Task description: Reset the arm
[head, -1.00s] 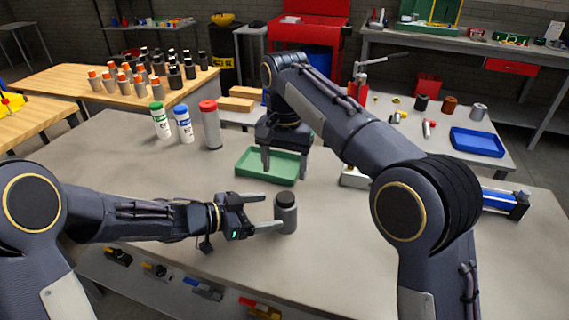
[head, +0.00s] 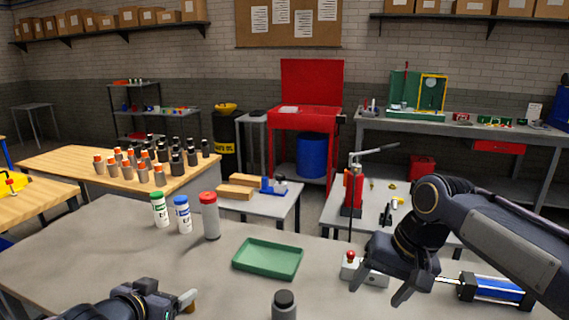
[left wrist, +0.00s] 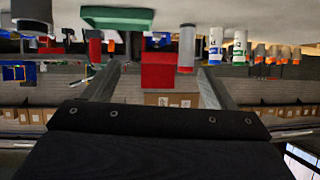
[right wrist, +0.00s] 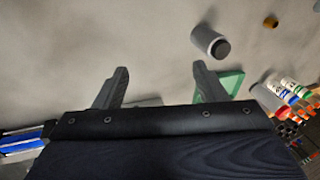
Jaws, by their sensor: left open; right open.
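My left gripper (head: 180,300) is low at the bottom edge of the head view, partly cut off. In the left wrist view its two fingers (left wrist: 155,88) are spread apart with nothing between them. My right gripper (head: 384,285) hangs above the table, right of the green tray, with its fingers apart. In the right wrist view its fingers (right wrist: 152,85) are also empty. A grey bottle with a black cap (head: 284,307) stands on the table between the two grippers, touched by neither. It also shows in the right wrist view (right wrist: 205,38).
The empty green tray (head: 267,272) lies mid-table. Green-, blue- and red-capped containers (head: 209,217) stand left of it. A small base with a red knob (head: 350,258) and a blue cylinder device (head: 497,289) are near my right gripper. A small brass-coloured piece (head: 191,306) is by my left gripper.

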